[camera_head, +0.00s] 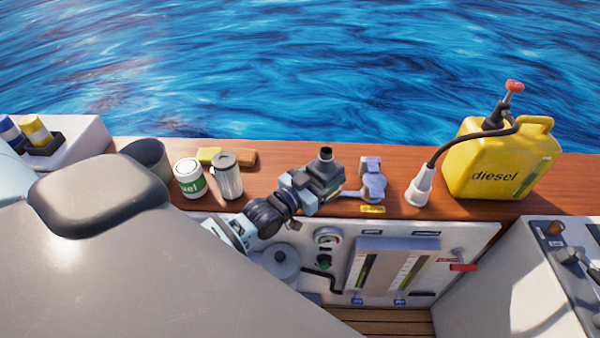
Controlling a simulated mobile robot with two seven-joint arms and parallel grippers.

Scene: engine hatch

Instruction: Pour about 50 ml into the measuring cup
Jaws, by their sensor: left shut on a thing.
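My left gripper (350,193) reaches in from the left over the wooden ledge. Its fingers are shut at the left side of a grey metal fitting (373,181), which stands above a small yellow label. The contact is small and partly hidden. A yellow diesel can (492,165) stands upright on the right, with a red-topped pump (512,90). Its dark hose (445,146) leads down to a white tapered piece (419,189) on the ledge, right of my gripper. I cannot tell whether this is the measuring cup; no graduations are readable. My right gripper is not in view.
A white-green can (189,179), a ribbed metal canister (227,179) and a yellow-brown block (228,156) sit left of my gripper. A dark container (147,158) stands farther left. Below the ledge is a panel with gauges (395,264). Water lies beyond.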

